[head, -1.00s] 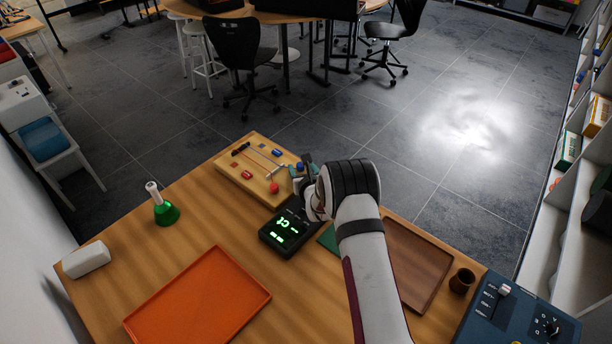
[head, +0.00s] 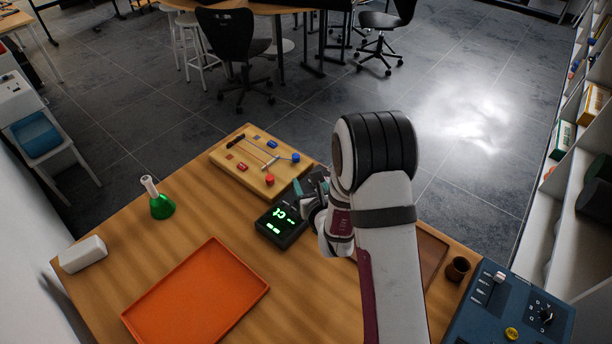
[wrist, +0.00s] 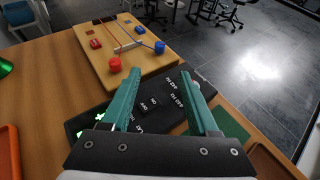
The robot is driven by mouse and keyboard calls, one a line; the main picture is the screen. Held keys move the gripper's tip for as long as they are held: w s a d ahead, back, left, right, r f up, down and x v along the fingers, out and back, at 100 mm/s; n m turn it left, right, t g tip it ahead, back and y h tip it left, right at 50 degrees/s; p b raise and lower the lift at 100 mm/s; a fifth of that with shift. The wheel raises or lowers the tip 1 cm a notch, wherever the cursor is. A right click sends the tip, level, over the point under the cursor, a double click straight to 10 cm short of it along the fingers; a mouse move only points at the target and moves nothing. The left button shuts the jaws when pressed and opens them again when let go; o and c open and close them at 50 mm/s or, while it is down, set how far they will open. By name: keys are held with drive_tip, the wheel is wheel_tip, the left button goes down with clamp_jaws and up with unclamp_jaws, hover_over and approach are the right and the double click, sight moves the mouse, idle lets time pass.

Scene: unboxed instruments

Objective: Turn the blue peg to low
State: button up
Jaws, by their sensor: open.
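The blue peg (head: 295,158) stands at the near right end of a pale wooden board (head: 222,158). It also shows in the wrist view (wrist: 160,47), at the end of a wire. A red peg (head: 270,180) stands beside it, to the left in the wrist view (wrist: 115,65). My gripper (head: 312,186) is open and empty. In the wrist view its teal fingers (wrist: 157,82) point toward the board with a wide gap between them. The blue peg lies beyond the fingertips, apart from them. I cannot make out a low mark by the peg.
A black box with a green lit display (head: 281,226) sits close to my gripper; its white lettering shows between the fingers. An orange tray (head: 200,298), green flask (head: 161,207), white block (head: 83,255), brown cup (head: 457,268) and blue panel (head: 485,325) share the table.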

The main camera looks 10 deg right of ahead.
sight(297, 159)
drive_tip(key=x, duration=1.5)
drive_tip(key=shift+w+a+f, duration=0.1)
drive_tip(key=shift+w+f, duration=0.05)
drive_tip(key=shift+w, duration=0.15)
clamp_jaws()
